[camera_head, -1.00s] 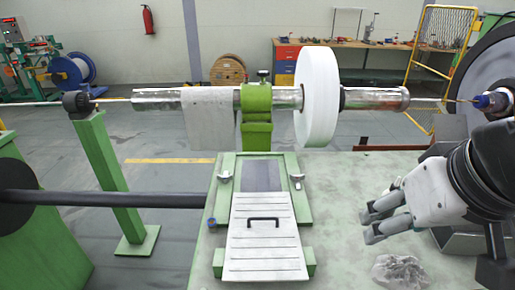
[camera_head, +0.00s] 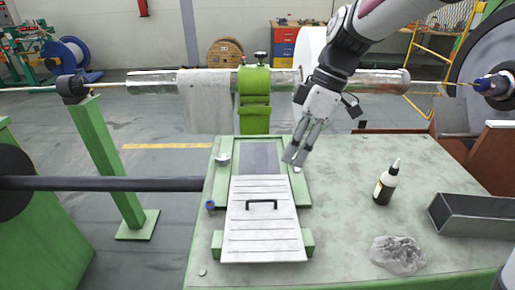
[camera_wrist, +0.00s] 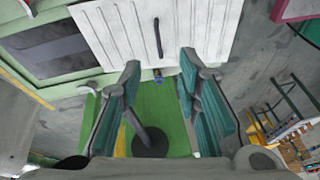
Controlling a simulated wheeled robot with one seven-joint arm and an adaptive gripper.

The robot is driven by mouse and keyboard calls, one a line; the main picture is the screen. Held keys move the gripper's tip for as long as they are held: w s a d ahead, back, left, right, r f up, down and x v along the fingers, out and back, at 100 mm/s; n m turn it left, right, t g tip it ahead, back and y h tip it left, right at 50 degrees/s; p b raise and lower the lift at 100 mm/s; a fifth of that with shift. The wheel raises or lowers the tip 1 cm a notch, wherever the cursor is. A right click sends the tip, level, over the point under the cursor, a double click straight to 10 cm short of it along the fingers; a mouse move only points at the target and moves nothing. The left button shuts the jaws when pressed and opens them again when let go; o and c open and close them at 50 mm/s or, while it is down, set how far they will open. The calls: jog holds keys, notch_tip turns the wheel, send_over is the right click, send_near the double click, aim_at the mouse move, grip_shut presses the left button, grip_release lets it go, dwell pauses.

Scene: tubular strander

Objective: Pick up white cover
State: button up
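The white cover (camera_head: 263,220) is a slatted white panel with a black handle (camera_head: 262,203). It lies on the green frame on the table, partly covering the dark opening behind it. In the wrist view the white cover (camera_wrist: 200,30) fills the upper middle, with its handle (camera_wrist: 157,38) above the gap between my fingers. My gripper (camera_head: 297,158) points down above the right rear part of the green frame, behind and right of the cover, apart from the handle. In the wrist view my gripper (camera_wrist: 158,75) has its two fingers spread wide with nothing between them.
A horizontal shaft with a green clamp (camera_head: 254,98) and a hanging cloth (camera_head: 205,100) runs behind the frame.

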jog(key=w+f+n, duration=0.1)
jog(key=w, duration=0.1)
send_over(264, 196)
jog(key=s+d, duration=0.2)
jog(key=s, duration=0.1)
jog(key=shift+y, duration=0.4)
notch_tip(264, 196, down, 8)
jog(key=shift+f+p, duration=0.1)
jog(key=shift+p, duration=0.25)
jog(key=shift+s+p+x, duration=0.2)
jog(key=shift+p+x, duration=0.1)
jog(key=shift+x, duration=1.05)
jog(key=shift+s+p+x, duration=0.2)
jog(key=shift+p+x, duration=0.05)
jog(key=shift+x, duration=1.05)
jog(key=shift+a, duration=0.1)
jog(key=shift+c, duration=0.2)
grip_shut()
